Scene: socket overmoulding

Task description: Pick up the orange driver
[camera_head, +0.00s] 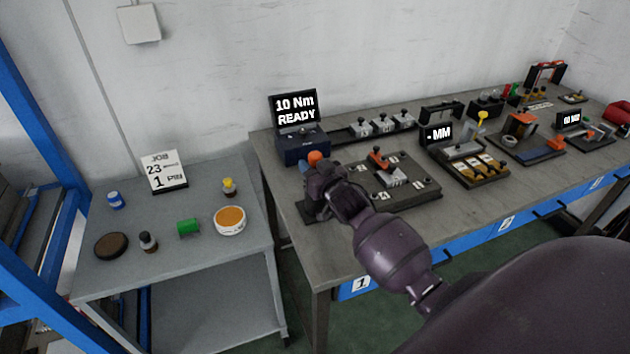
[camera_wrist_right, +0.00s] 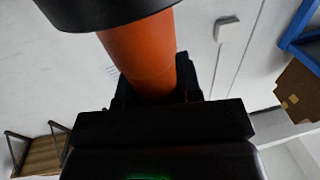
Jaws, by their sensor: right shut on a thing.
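The orange driver (camera_head: 315,157) shows in the head view as a small orange tip above my right gripper (camera_head: 318,186), at the left end of the workbench. In the right wrist view the driver's orange body (camera_wrist_right: 142,52) stands between the dark jaws of my right gripper (camera_wrist_right: 155,88), with a wide black part across its near end. My right gripper is shut on the driver. The arm hides the rest of the driver and its base in the head view. My left gripper is in neither view.
A display reading "10 Nm READY" (camera_head: 295,108) stands just behind the gripper. A dark fixture plate (camera_head: 425,190) with an orange clamp lies to its right. A grey side table (camera_head: 170,262) on the left holds small bottles, a green cylinder (camera_head: 188,227) and round dishes.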

